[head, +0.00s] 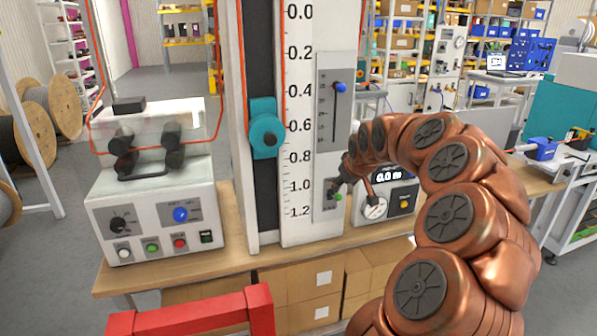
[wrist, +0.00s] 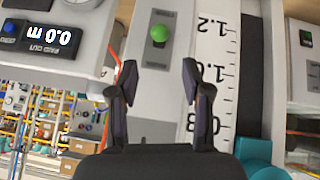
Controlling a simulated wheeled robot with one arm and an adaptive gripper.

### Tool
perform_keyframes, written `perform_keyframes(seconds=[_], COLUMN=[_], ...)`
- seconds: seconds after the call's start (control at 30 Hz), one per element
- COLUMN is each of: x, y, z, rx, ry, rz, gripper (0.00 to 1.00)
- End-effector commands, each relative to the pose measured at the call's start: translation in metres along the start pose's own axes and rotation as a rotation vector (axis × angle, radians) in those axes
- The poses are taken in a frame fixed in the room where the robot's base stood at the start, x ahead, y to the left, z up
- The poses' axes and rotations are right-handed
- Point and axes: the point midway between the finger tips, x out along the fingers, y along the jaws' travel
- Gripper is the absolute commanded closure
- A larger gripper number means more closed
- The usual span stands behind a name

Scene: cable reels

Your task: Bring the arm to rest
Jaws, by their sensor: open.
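My copper-coloured arm (head: 455,215) reaches from the lower right of the head view, arches over and ends close to the upright scale panel. My gripper (head: 333,188) is at the panel's lower end, beside a green knob (head: 338,197). In the wrist view my gripper (wrist: 158,78) has its two dark fingers spread apart with nothing between them. The green knob also shows there (wrist: 159,34), beyond the fingertips and apart from them. The wrist picture is upside down, with the scale numbers inverted.
A workbench (head: 240,262) carries a white control box (head: 150,215), the tall scale (head: 300,130) with a teal slider (head: 265,130), and a meter box (head: 385,205) close beside my gripper. A red frame (head: 195,315) stands in front. Cable reels (head: 55,108) stand at the left.

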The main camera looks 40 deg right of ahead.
Motion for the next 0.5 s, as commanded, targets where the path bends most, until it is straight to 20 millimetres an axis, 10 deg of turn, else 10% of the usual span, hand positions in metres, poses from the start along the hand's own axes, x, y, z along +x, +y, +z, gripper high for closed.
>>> perform_keyframes(seconds=[0.27, 0.5], x=[-0.002, -0.036], y=[-0.008, -0.105], z=[-0.001, 0.005], rx=[-0.006, -0.078], ry=[-0.003, -0.070], rz=[-0.010, -0.123], gripper=[0.52, 0.52])
